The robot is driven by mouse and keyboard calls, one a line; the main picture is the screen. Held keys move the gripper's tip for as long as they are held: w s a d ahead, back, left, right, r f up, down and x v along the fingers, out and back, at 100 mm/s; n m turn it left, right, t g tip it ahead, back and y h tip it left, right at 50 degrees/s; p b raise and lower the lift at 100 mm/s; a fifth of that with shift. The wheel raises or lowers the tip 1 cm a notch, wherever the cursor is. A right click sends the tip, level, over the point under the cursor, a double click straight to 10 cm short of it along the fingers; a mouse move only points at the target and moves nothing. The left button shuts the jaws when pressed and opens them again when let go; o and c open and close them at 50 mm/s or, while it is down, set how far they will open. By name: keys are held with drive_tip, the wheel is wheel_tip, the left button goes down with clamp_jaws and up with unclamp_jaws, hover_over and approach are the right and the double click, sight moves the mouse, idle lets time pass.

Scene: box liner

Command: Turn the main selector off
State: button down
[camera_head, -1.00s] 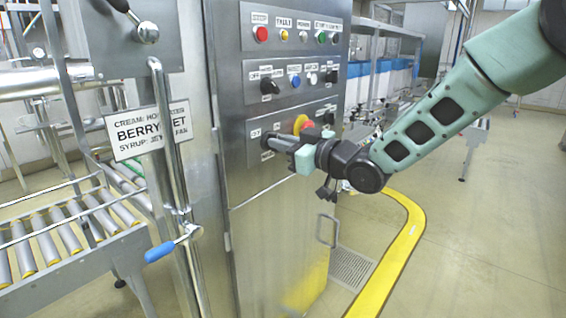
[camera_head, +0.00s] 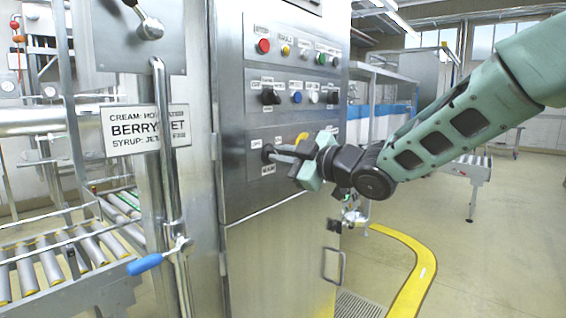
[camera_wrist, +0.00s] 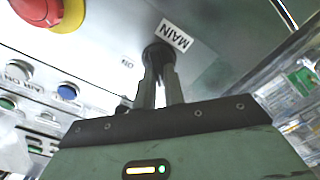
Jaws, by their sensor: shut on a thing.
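The main selector is a small black knob (camera_head: 267,152) low on the left of the steel control panel, beside an OFF label (camera_head: 255,143). In the wrist view the knob (camera_wrist: 156,52) sits next to a white MAIN plate (camera_wrist: 174,36), with an ON label (camera_wrist: 127,63) to its left. My gripper (camera_head: 277,154) reaches it from the right. Its fingers (camera_wrist: 160,72) are shut on the knob and hide most of it, so the exact pointer angle is hard to read.
A red emergency button on a yellow base (camera_wrist: 55,14) is close beside my gripper. Rows of buttons and another black selector (camera_head: 270,97) sit above. A blue-handled lever (camera_head: 146,263) and hanging BERRY sign (camera_head: 146,129) are at left.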

idle(0.4)
drive_tip(key=c, duration=1.5)
unclamp_jaws()
drive_tip(key=shift+d, duration=0.1)
drive_tip(key=v, duration=1.7)
drive_tip(key=shift+s+d+b, duration=0.1)
drive_tip(key=shift+s+b, duration=0.05)
drive_tip(key=shift+b, duration=0.25)
drive_tip(key=shift+f, duration=0.15)
